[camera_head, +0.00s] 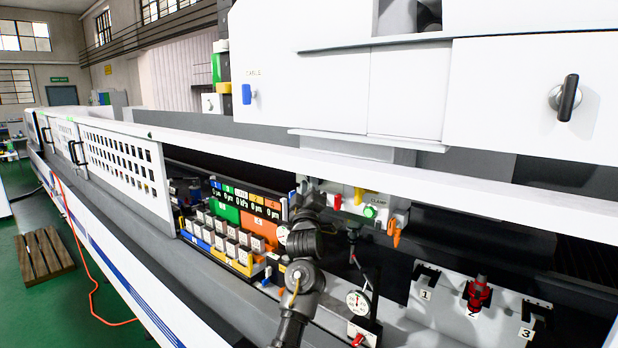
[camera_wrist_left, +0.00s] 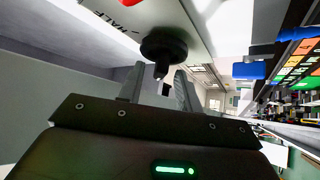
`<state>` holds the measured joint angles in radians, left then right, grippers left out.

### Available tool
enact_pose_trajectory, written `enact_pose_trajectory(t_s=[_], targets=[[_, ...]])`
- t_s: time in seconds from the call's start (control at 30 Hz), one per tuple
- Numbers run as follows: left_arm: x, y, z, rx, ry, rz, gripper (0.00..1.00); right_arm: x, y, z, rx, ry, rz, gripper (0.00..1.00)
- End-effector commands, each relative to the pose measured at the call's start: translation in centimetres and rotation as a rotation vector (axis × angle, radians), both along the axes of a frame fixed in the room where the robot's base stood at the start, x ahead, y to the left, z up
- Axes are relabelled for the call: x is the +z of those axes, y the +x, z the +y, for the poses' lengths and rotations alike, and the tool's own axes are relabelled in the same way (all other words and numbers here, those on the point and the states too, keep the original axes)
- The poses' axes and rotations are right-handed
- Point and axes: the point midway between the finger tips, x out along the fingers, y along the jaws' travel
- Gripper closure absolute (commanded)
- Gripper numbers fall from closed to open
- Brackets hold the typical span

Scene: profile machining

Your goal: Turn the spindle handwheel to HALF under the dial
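In the left wrist view a black round handwheel (camera_wrist_left: 163,44) with a short stem or pin pointing down is mounted on a white panel (camera_wrist_left: 185,22). A HALF label (camera_wrist_left: 122,20) is printed beside it, and a red part shows at the top edge. My left gripper (camera_wrist_left: 158,78) has its two fingers apart, just short of the wheel, with the pin's tip near the gap. In the head view my left gripper (camera_head: 308,190) is at the left edge of the white CLAMP panel (camera_head: 386,201). I cannot make out the handwheel there. My right gripper is not in view.
A small gauge (camera_head: 358,303) stands on a post right of my left arm. A colourful readout board (camera_head: 245,203) and a rack of small blocks (camera_head: 225,235) are on the left. A long white rail (camera_head: 400,172) runs above. Numbered holders (camera_head: 470,310) are at right.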

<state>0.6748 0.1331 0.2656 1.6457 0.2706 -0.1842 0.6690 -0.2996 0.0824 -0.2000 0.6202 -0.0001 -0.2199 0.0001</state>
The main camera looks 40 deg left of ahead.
Motion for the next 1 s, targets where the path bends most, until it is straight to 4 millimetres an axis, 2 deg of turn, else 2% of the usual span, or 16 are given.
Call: enact_pose_trajectory(t_s=[0.37,0.6,0.63,0.87,1.0], targets=[[0.2,0.4,0.3,0.0,0.0,0.0,0.67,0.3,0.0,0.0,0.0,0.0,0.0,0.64],[0.2,0.4,0.2,-0.001,0.0,0.001,0.98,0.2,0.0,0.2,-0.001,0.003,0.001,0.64],[0.2,0.4,0.2,-0.001,0.0,0.001,1.0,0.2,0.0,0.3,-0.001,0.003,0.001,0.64],[0.0,0.4,0.3,-0.001,0.008,0.001,1.0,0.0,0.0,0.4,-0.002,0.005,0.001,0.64],[-0.2,0.4,0.3,0.0,0.044,0.003,1.0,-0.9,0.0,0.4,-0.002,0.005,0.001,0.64]])
